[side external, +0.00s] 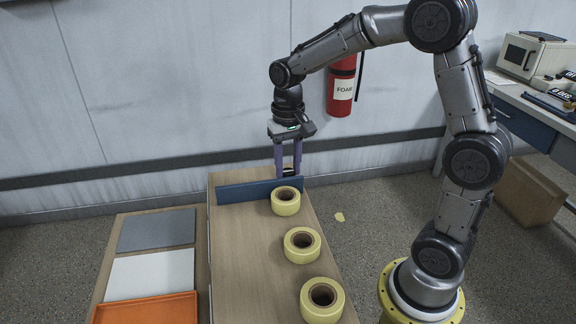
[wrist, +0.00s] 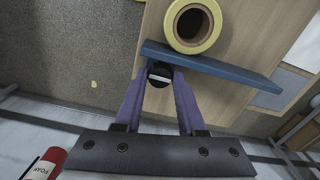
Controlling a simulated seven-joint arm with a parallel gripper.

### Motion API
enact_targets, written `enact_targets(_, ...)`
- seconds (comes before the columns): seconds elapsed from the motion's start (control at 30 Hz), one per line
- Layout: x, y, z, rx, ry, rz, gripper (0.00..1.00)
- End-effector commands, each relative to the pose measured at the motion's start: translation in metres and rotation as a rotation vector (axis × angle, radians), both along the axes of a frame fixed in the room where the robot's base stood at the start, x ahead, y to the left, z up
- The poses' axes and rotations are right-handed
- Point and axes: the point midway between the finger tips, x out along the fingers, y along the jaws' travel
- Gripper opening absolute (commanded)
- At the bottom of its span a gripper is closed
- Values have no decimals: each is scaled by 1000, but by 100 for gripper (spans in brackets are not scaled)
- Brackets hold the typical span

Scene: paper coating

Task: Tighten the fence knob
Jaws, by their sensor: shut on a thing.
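The blue fence (side external: 240,191) stands across the far end of the wooden table in the side view, and it crosses the wrist view (wrist: 215,68) as a blue bar. The fence knob (wrist: 160,74) is a small dark round piece with a pale bar, at the fence's edge between my fingertips. My gripper (side external: 288,171), with purple fingers, points straight down behind the fence. In the wrist view my gripper (wrist: 160,78) is shut on the knob. The knob is mostly hidden by the fingers in the side view.
Several yellow rolls stand along the table (side external: 240,265), the nearest roll (side external: 286,201) close in front of the fence. Left are a grey sheet (side external: 157,229), a white sheet (side external: 150,275) and an orange tray (side external: 147,309). A fire extinguisher (side external: 342,88) hangs on the wall behind.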

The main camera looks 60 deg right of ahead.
Motion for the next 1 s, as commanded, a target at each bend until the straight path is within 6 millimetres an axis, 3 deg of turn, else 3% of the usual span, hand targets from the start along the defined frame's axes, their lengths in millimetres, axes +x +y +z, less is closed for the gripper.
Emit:
enact_targets(0.2, 0, 0, 0, 1, 1, -107, 0)
enact_targets(0.47, 0, 0, 0, 1, 1, -110, 0)
enact_targets(0.5, 0, 0, 0, 1, 1, -109, 44)
enact_targets(0.53, 0, 0, 0, 1, 1, -109, 50)
enact_targets(0.87, 0, 0, 2, 0, 0, -108, 52)
enact_targets(1.0, 1, 0, 13, -1, -4, -108, 52)
